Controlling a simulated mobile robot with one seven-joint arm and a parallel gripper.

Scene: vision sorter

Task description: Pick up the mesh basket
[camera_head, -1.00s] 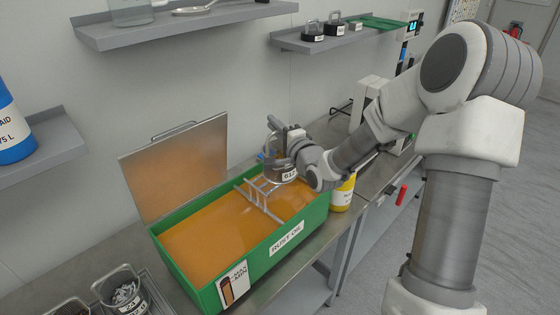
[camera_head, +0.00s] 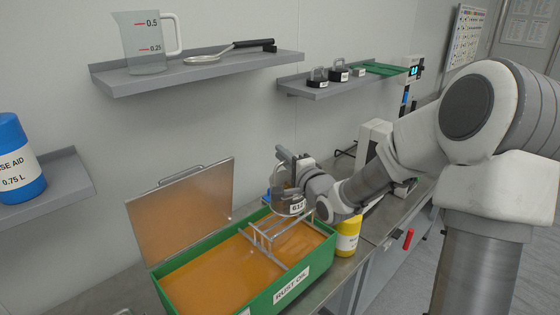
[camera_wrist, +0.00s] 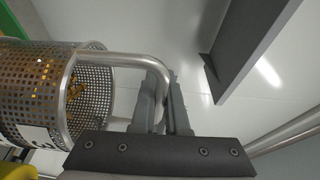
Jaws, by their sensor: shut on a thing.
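The mesh basket (camera_head: 287,200) is a small perforated metal cup with a white label, held above the right part of the green tank (camera_head: 318,262). It shows large at the left of the wrist view (camera_wrist: 45,85), with small yellowish pieces inside. Its bent metal handle (camera_wrist: 120,60) runs between the jaws of my gripper (camera_wrist: 160,105), which is shut on it. In the head view my gripper (camera_head: 290,162) is at the top of the basket. The basket appears clear of the orange liquid.
The tank holds orange liquid with a metal rack (camera_head: 265,240) across it, and its lid (camera_head: 180,215) stands open behind. A yellow bottle (camera_head: 347,237) stands right of the tank. A shelf (camera_head: 200,72) with a beaker (camera_head: 143,45) and another shelf (camera_head: 345,82) overhang the bench.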

